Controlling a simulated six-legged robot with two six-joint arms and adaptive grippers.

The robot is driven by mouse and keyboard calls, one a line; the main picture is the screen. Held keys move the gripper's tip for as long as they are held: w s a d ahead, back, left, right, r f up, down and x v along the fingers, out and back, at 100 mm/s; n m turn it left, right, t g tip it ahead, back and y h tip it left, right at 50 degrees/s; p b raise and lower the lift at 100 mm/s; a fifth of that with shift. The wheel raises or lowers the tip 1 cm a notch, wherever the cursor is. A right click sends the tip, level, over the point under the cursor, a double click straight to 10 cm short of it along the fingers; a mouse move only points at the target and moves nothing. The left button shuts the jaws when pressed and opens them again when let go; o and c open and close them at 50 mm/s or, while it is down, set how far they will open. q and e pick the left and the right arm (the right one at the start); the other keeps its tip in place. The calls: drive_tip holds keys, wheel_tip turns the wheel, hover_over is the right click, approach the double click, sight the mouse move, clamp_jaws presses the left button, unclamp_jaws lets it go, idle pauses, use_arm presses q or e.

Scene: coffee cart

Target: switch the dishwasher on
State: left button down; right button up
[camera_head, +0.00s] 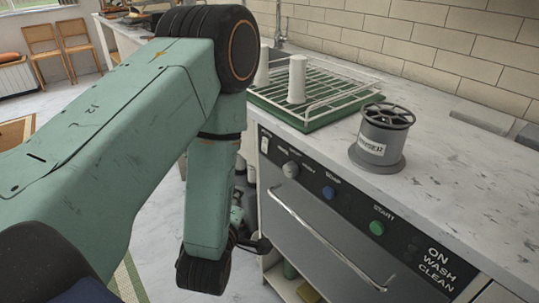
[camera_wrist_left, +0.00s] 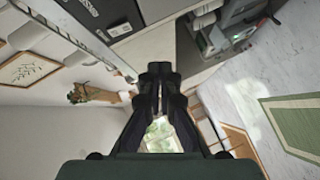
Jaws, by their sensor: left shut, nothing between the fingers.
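The dishwasher (camera_head: 330,240) is built in under the counter in the head view. Its dark panel carries a white rocker switch (camera_head: 264,145) at the left end, a pale knob (camera_head: 291,169), a blue button (camera_head: 329,191) labelled SOAP and a green button (camera_head: 376,228) labelled START. Small indicator lights and the words ON, WASH, CLEAN are at the right; no lamp is clearly lit. My left gripper (camera_head: 262,245) is low at the dishwasher's left front edge, below the panel, partly hidden by my wrist. In the wrist view the left gripper (camera_wrist_left: 160,70) is shut and empty. My right gripper is not in view.
A long handle bar (camera_head: 325,238) crosses the dishwasher front. An open shelf (camera_head: 290,285) lies below.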

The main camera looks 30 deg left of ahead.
use_arm(q)
drive_tip(key=shift+w+r+n+t+y, duration=0.2)
drive_tip(key=shift+r+n+t, duration=0.2)
drive_tip(key=shift+r+n, duration=0.4)
drive_tip(key=shift+w+r+n+t+y, duration=0.15)
drive_tip(key=shift+r+n+t, duration=0.25)
drive_tip(key=shift+r+n, duration=0.35)
approach(265, 145)
drive_tip(key=w+a+f, duration=0.1)
drive_tip(key=a+f, duration=0.1)
drive_tip(key=a, duration=0.3)
drive_tip(key=w+b, duration=0.1)
drive_tip(key=w, duration=0.1)
drive_tip(key=w+d+b, duration=0.1)
drive_tip(key=w, duration=0.1)
drive_tip(key=shift+w+d+f, duration=0.15)
drive_tip(key=shift+w, duration=0.2)
